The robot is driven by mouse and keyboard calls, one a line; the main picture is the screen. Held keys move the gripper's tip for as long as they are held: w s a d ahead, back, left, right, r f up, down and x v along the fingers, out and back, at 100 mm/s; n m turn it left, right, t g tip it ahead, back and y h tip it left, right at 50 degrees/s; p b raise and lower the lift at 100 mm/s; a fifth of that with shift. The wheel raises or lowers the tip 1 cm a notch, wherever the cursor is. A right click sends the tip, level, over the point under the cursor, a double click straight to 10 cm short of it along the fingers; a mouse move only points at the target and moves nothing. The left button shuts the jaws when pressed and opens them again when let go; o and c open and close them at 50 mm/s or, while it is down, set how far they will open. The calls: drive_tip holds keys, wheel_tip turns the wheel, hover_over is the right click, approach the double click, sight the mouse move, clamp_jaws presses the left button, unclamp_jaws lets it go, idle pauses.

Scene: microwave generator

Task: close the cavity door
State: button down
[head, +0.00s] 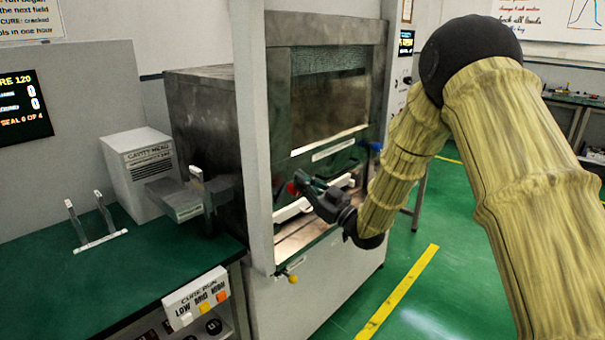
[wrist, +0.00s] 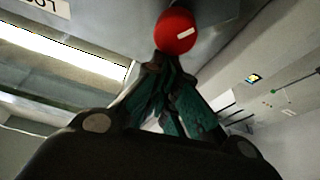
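The generator cabinet (head: 205,115) is a grey metal box in the middle of the head view. A dark mesh window panel (head: 328,95) faces forward on it, with a labelled strip (head: 333,150) below. Under this, a gap with a brownish lit surface (head: 300,230) shows; I cannot tell exactly how the cavity door stands. My gripper (head: 303,180) is in front of the cabinet at a red knob (head: 293,188). In the wrist view the fingertips (wrist: 160,64) come together just below the red ball (wrist: 175,31). Whether they touch it is unclear.
A pale post (head: 252,130) stands left of the opening, close to my gripper. A green bench (head: 60,270) with a rack and a white box (head: 142,175) is at left. A blue knob (head: 377,147) is at right. Open green floor (head: 430,300) lies at front right.

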wheel_tip(320, 180, down, 17)
drive_tip(key=b, duration=0.8)
drive_tip(key=shift+s+f, duration=0.1)
